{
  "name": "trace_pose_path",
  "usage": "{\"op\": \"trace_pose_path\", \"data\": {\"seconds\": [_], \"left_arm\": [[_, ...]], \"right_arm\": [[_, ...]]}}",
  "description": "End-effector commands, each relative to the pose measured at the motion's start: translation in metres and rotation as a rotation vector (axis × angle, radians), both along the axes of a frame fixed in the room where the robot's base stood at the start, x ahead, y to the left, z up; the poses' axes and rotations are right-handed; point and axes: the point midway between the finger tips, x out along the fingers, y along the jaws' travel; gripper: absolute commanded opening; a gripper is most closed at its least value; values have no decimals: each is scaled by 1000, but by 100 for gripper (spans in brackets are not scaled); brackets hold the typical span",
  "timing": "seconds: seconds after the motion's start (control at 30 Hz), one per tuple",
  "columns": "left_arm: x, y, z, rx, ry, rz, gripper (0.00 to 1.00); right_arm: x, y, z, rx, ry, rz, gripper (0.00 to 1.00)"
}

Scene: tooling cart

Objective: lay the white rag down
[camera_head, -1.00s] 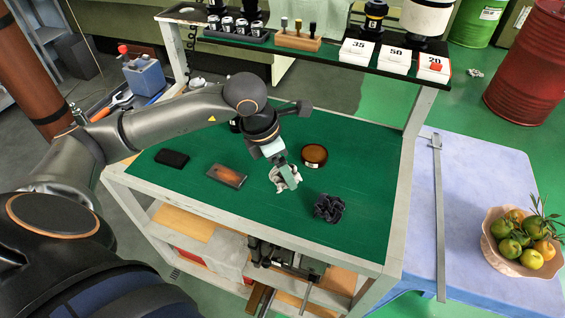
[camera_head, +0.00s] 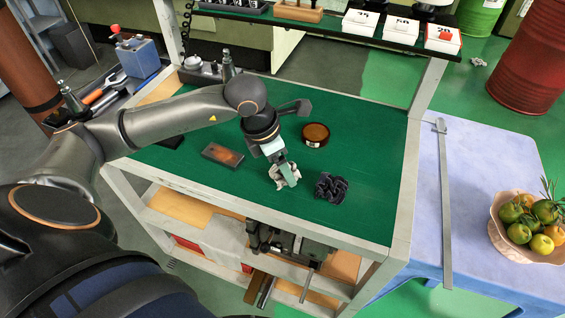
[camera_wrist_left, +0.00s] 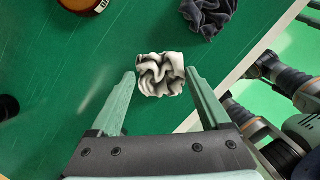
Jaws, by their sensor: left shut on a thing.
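The white rag (camera_wrist_left: 160,74) is a small crumpled bundle between the fingertips of my left gripper (camera_wrist_left: 163,88). In the head view the rag (camera_head: 278,170) shows beside the greenish fingers of the left gripper (camera_head: 285,174), over the cart's green top (camera_head: 245,187). The left gripper is shut on the rag. I cannot tell whether the rag touches the green top. A dark crumpled rag (camera_head: 331,187) lies just right of it and also shows in the wrist view (camera_wrist_left: 208,14). My right gripper is not in view.
A round amber tin (camera_head: 315,134) stands behind the gripper, and a flat dark block (camera_head: 222,154) lies left of it. The back right of the green top is bare. A blue side table (camera_head: 475,160) with a fruit bowl (camera_head: 520,238) stands to the right.

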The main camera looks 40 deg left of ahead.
Motion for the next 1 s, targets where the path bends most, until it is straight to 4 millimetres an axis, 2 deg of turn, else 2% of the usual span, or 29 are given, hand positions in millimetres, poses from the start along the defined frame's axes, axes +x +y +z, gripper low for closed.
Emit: {"op": "trace_pose_path", "data": {"seconds": [1.0], "left_arm": [[0, 0, -8, 1, -1, 0, 28]], "right_arm": [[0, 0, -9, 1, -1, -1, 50]]}}
